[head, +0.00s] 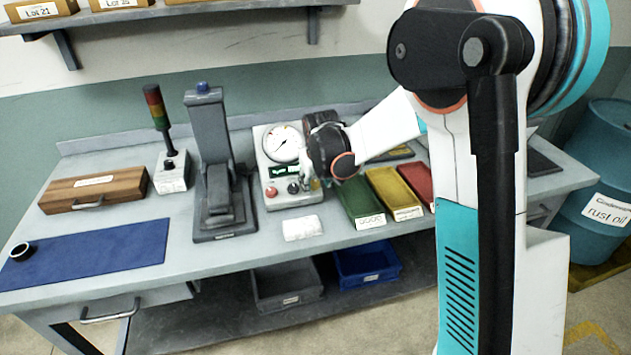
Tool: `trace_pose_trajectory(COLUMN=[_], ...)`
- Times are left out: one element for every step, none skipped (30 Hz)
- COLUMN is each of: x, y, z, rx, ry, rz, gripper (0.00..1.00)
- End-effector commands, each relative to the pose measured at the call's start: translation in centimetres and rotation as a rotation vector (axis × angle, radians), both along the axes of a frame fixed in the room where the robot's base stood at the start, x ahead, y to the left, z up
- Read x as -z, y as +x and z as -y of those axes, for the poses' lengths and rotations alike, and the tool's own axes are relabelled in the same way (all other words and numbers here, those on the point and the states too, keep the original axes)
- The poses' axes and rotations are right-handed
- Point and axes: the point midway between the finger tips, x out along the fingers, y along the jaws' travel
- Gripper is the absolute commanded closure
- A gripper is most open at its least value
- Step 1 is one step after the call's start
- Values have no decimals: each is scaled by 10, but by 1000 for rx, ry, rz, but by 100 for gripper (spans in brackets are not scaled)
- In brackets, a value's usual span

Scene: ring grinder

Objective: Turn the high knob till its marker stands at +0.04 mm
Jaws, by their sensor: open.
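The gauge unit (263,158) is a pale box on the bench with a round white dial (283,142) and a small dark green display. Along its lower front are a red button or knob (271,191), a dark knob (293,188) and a yellowish one (315,184) at the right. I cannot tell which is the high knob, and no marker or scale is readable. My gripper (309,172) is open at the unit's right side, close to its front. The black wrist hides the unit's right part, and the fingertips barely show. I cannot tell whether they touch a knob.
A grey column stand (208,120) and a signal lamp (157,107) stand left of the unit. A white paper (302,228) lies in front. The blue mat (90,256) is mostly clear.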

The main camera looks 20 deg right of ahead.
Motion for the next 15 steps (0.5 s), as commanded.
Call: trace_pose_trajectory(x=[0,0,0,0,0,0,0,0,0,0,0,0,0,0,0], y=[0,0,0,0,0,0,0,0,0,0,0,0,0,0,0], z=[0,0,0,0,0,0,0,0,0,0,0,0,0,0,0], rx=[0,0,0,0,0,0,0,0,0,0,1,2,4,7,12], ry=[0,0,0,0,0,0,0,0,0,0,0,2,3,5,10], rz=[0,0,0,0,0,0,0,0,0,0,0,0,0,0,0], gripper=[64,71,80,86,93,100,100,100,100,100,100,100,100,100,100])
